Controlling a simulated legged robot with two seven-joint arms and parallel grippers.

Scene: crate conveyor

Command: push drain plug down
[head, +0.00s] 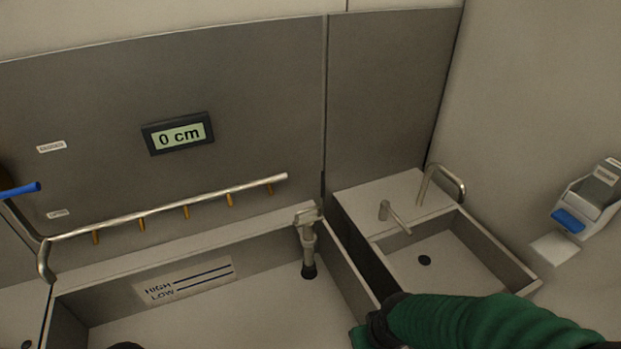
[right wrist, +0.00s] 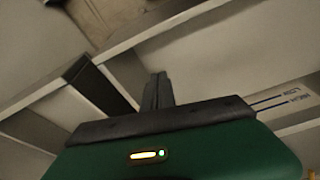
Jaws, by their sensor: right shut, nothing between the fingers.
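An upright metal fitting with a black foot (head: 308,245), which looks like the drain plug, stands at the right end of the large basin (head: 348,262). I cannot tell whether its foot is seated or raised. A dark round shape (head: 126,346) on the basin floor is cut off by the bottom edge. My right arm, in a green sleeve, comes in from the lower right, and its hand is at the basin's right wall, nearer than the fitting. In the right wrist view my right gripper (right wrist: 158,88) is shut and empty. My left gripper is not in view.
A sprayer pipe with several brass nozzles (head: 185,210) runs above the basin's back edge. A blue lever (head: 20,190) is at the left. A small sink (head: 500,250) with a tap is at the right. The display (head: 178,133) reads 0 cm. A HIGH/LOW label (head: 185,280) is inside the basin.

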